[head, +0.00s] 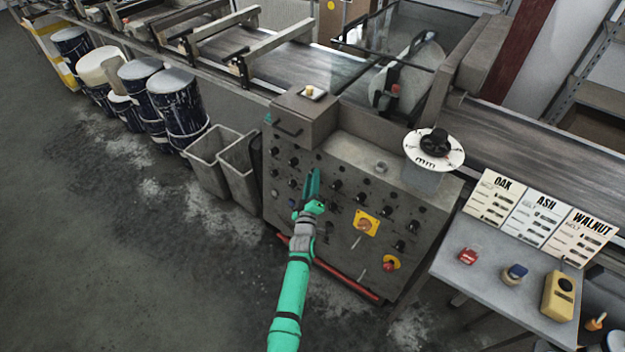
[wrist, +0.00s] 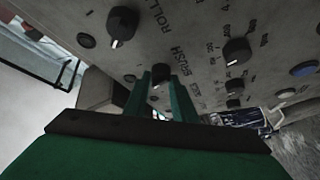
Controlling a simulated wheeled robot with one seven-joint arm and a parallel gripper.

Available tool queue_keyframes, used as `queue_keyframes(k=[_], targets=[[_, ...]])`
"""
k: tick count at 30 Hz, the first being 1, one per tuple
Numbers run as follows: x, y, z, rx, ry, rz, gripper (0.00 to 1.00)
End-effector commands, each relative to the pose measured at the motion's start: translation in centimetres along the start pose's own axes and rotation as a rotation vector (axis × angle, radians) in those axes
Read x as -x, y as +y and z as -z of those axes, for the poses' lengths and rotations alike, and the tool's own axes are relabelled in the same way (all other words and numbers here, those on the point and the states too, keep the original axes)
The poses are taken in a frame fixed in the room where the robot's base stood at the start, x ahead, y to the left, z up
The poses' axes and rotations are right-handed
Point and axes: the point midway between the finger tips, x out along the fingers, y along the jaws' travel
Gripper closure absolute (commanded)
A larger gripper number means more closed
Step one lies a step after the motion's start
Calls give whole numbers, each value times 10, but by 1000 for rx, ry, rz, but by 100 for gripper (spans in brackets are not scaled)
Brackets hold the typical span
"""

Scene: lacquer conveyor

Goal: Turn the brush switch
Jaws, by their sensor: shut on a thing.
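The control panel (head: 345,205) of the grey machine carries several black knobs. My green gripper (head: 313,178) reaches up to the left-middle part of its face. In the wrist view my gripper (wrist: 161,85) has one finger on each side of a small dark knob, the brush switch (wrist: 160,78), beside the printed word BRUSH. The jaws are shut on it. The fingers hide most of the switch, and its pointer is too small to read for certain. In the head view the switch is hidden behind my gripper.
Other knobs sit close by in the wrist view, one (wrist: 122,24) upper left and one (wrist: 237,50) to the right. The panel also has a yellow-backed rotary switch (head: 366,223) and a red button (head: 389,264). Grey bins (head: 212,155) stand left; a button table (head: 500,275) stands right.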

Motion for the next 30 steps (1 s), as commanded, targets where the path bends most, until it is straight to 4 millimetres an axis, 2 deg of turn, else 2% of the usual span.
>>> queue_keyframes(k=[1, 5, 21, 30], targets=[[1, -1, -6, -18, -10, -7, 99], [1, -2, -8, -73, -9, -42, 99], [-1, -8, -10, -469, 14, -301, 98], [-1, -10, -8, -633, 27, -409, 98]])
